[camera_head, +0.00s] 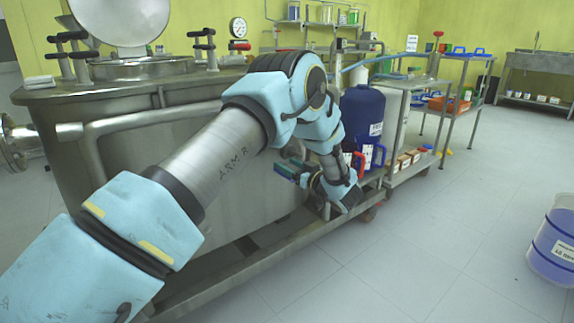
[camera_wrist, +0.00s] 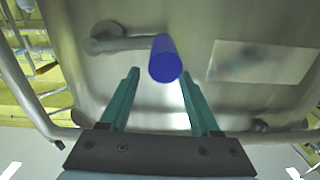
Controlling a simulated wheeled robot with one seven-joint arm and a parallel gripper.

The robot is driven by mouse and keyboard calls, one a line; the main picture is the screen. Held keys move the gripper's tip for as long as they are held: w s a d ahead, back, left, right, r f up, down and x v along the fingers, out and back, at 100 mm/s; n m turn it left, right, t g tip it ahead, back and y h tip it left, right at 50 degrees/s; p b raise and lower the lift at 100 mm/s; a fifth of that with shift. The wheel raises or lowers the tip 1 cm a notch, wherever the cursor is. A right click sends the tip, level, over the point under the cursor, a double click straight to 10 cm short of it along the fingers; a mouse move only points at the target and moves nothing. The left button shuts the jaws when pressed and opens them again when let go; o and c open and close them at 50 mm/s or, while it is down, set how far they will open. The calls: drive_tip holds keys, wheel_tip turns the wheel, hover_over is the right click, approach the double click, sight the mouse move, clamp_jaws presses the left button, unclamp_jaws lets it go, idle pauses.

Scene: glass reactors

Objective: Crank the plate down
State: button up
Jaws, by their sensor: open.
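A blue crank handle (camera_wrist: 165,58) shows end-on in the wrist view, on a metal crank arm (camera_wrist: 135,44) that runs left to a round pivot on a steel surface. My gripper (camera_wrist: 160,76) is open. Its two teal fingers point toward the handle, which appears between and just beyond their tips. I cannot tell whether the fingers touch it. In the head view my gripper (camera_head: 287,170) is beside the large steel reactor vessel (camera_head: 235,200), and my arm hides much of that area. The crank is not visible there, and I cannot make out the plate.
A pale label (camera_wrist: 262,62) is on the steel surface right of the handle. A curved steel tube (camera_wrist: 45,115) passes left of my fingers. A blue drum (camera_head: 362,115) and a cart (camera_head: 400,170) stand beyond my gripper. The floor (camera_head: 440,235) at right is mostly clear, with a purple-filled bucket (camera_head: 553,250).

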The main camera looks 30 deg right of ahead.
drive_tip(key=s+d+p, duration=0.1)
drive_tip(key=s+d, duration=0.1)
drive_tip(key=s, duration=0.8)
